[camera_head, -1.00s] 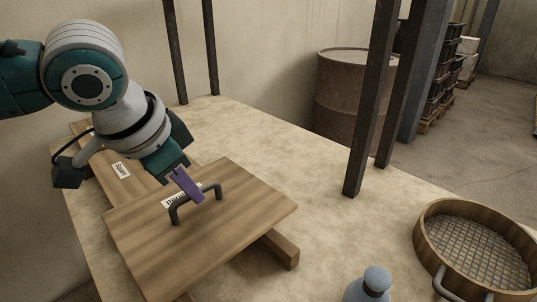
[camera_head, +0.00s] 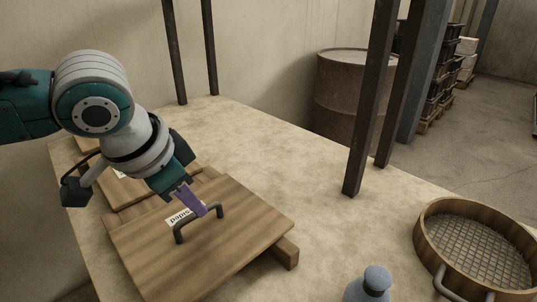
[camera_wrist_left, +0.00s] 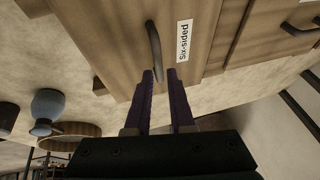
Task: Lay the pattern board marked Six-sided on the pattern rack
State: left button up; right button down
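The Six-sided board (camera_head: 240,245) is a flat wooden board with a dark bar handle (camera_head: 219,211) and a white label; the label reads clearly in the left wrist view (camera_wrist_left: 184,41). My left gripper (camera_head: 201,212) has its purple fingers on either side of the handle. The board lies over the wooden pattern rack (camera_head: 287,252), whose rail end sticks out at the right. I cannot tell whether board and rack touch. My right gripper is not in view.
Another board (camera_head: 126,193) with a partly hidden label lies behind, at the left. A round sieve (camera_head: 428,238) and a grey-blue vessel (camera_head: 368,289) stand at the front right. Dark posts (camera_head: 370,110) rise from the table. The table middle is clear.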

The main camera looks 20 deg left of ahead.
pick_arm(q)
jog(key=o, duration=0.3)
jog(key=shift+o, duration=0.2)
jog(key=shift+r, duration=0.25)
jog(key=p+v, duration=0.3)
jog(key=v, duration=0.9)
jog(key=s+d+f+h, duration=0.2)
jog(key=s+d+f, duration=0.3)
jog(key=s+d, duration=0.3)
jog(key=s+a+f+n+g+y, duration=0.1)
jog(key=s+f+n, duration=0.2)
jog(key=s, duration=0.4)
jog(key=shift+a+f+y, duration=0.25)
jog(key=shift+y, duration=0.05)
jog(key=shift+s, duration=0.1)
